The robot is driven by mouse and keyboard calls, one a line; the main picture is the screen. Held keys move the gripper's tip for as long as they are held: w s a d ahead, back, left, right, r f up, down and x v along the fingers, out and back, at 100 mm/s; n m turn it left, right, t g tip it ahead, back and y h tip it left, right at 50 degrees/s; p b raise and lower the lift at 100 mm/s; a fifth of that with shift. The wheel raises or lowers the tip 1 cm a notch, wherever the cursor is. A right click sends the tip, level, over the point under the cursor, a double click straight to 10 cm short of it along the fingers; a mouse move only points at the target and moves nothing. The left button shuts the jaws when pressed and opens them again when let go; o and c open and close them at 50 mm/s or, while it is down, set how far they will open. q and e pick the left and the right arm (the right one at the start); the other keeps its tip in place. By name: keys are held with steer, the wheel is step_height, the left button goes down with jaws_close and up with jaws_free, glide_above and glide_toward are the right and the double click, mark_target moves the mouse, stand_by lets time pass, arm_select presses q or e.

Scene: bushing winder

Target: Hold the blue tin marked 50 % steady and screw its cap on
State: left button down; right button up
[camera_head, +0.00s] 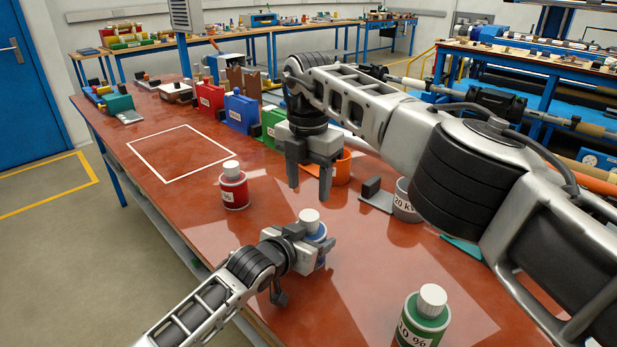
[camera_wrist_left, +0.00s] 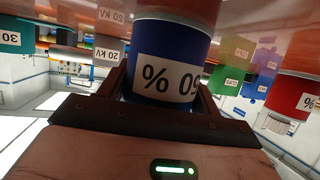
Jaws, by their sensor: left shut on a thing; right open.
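The blue tin (camera_head: 319,234) stands upright on the red table, mostly hidden behind my left gripper in the head view. Its "50 %" label shows upside down on the blue tin (camera_wrist_left: 170,70) in the left wrist view. A white cap (camera_head: 309,216) sits on top of the tin; I cannot tell how tightly. My left gripper (camera_head: 316,246) is shut around the tin's sides, with a finger on either side in the wrist view. My right gripper (camera_head: 309,188) points down, open and empty, above and behind the cap, apart from it.
A red tin (camera_head: 233,190) with a white cap stands to the left, and a green "10 %" tin (camera_head: 424,322) at the front right. A grey "20 kV" container (camera_head: 405,203) and an orange one (camera_head: 343,170) stand behind. The white-outlined square (camera_head: 180,152) is empty.

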mark_target(308, 215)
steer(key=n, duration=0.7)
steer(key=shift+r, duration=0.3)
steer(key=shift+f, duration=0.1)
steer(key=shift+f, duration=3.95)
steer(key=c, duration=1)
steer(key=o, duration=1.2)
steer(key=shift+c, duration=0.2)
